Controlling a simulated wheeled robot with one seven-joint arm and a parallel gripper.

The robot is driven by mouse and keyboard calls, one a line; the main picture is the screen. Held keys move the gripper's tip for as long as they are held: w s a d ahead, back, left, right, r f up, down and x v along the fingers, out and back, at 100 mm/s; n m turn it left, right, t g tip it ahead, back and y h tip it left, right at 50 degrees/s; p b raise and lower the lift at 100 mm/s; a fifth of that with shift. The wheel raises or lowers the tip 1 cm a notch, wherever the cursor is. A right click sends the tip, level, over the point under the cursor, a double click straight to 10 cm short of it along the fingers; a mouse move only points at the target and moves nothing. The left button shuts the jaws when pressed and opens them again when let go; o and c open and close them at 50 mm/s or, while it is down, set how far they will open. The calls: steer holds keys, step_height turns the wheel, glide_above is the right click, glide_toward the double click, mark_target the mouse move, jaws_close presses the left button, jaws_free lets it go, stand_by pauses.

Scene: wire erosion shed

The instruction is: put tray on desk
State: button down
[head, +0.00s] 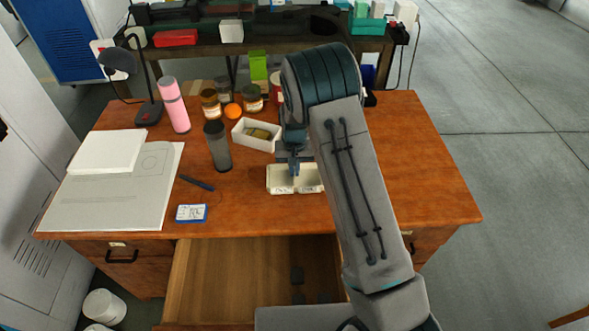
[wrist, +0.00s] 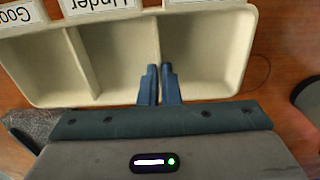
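The tray (head: 274,178) is cream, with compartments and paper labels on its front side. In the head view it is at the front middle of the wooden desk (head: 430,180), over the desktop; I cannot tell if its base touches the wood. In the wrist view the tray (wrist: 205,85) looks empty, with labels along the upper edge. My gripper (wrist: 159,70) points down into it, its two fingers close together on either side of a thin divider, and looks shut on it. In the head view my gripper (head: 293,166) is partly hidden by my arm.
A drawer (head: 230,280) stands open below the desk front. A white box (head: 248,146), a dark tumbler (head: 217,147), jars (head: 210,103), a pink bottle (head: 174,106) and a blue card (head: 191,213) are left of the tray. The desk's right side is clear.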

steer(key=shift+f, duration=0.5)
steer(key=shift+f, duration=0.2)
steer(key=c, duration=1.6)
jaws_free()
steer(key=shift+c, duration=0.2)
steer(key=shift+r, duration=0.1)
